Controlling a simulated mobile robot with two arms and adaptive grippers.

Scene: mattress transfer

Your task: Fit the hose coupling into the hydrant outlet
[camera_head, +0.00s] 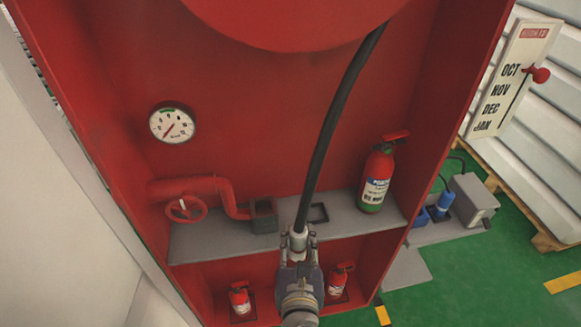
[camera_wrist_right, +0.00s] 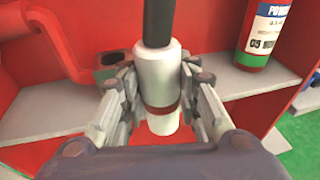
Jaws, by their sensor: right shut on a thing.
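The hose coupling (camera_head: 298,242) is a pale metal cylinder on the end of a black hose (camera_head: 335,120). My right gripper (camera_head: 298,238) is shut on it, in front of the grey shelf. In the right wrist view the coupling (camera_wrist_right: 158,80) stands upright between the two fingers (camera_wrist_right: 160,88), with a dark red band near its lower end. The hydrant outlet (camera_head: 264,224) is a dark grey square socket on the shelf at the end of a red pipe (camera_head: 226,194). It lies left of the coupling, apart from it, and also shows in the right wrist view (camera_wrist_right: 112,58). My left gripper is not in view.
A square hole (camera_head: 319,213) is in the shelf (camera_head: 200,243), right of the outlet. A red extinguisher (camera_head: 377,180) stands at the shelf's right end. A red valve wheel (camera_head: 186,209) and gauge (camera_head: 172,123) are left. Two small extinguishers (camera_head: 239,300) (camera_head: 338,281) stand below.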

